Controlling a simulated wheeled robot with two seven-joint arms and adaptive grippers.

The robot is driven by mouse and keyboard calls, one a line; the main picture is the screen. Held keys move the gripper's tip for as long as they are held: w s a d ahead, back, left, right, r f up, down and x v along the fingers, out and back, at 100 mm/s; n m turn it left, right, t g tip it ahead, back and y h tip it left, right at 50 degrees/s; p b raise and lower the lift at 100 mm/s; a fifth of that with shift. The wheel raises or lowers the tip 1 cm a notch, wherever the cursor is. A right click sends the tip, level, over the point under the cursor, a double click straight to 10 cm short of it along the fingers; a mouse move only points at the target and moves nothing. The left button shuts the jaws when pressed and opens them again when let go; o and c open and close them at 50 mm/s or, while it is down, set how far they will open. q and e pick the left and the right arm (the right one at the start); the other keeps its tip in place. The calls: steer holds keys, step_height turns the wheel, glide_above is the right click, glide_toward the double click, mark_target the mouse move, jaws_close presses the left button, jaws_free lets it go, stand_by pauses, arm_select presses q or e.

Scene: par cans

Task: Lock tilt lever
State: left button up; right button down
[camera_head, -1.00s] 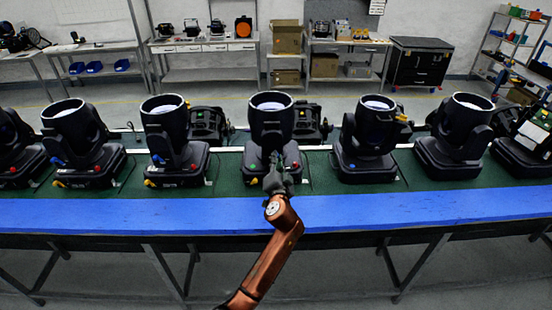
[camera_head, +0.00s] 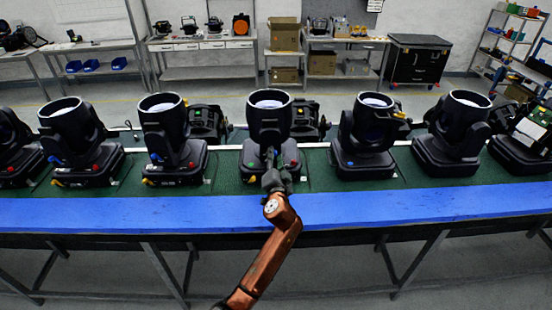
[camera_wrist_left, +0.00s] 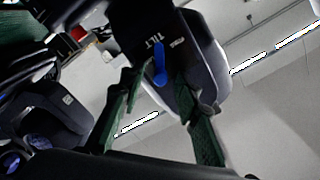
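A black moving-head light (camera_head: 270,115) stands upright on the bench in front of me. In the left wrist view its dark head shows a blue tilt lever (camera_wrist_left: 160,64) beside the printed word TILT. My left gripper (camera_head: 270,152) is in front of this light, between its green and red base knobs. In the left wrist view the left gripper (camera_wrist_left: 160,78) is open, with one finger on each side of the blue lever and visible gaps between. Whether the lever lies fully between the fingertips in depth, I cannot tell. My right gripper is not in view.
Similar lights stand in a row at left (camera_head: 172,135) and right (camera_head: 365,135). The bench's blue front edge (camera_head: 420,207) is bare. More black devices sit behind the row. Workbenches, a black case (camera_head: 418,62) and shelving stand far back.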

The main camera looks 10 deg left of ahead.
arm_select(q)
steer(key=v, duration=1.2)
steer(key=shift+d, duration=0.1)
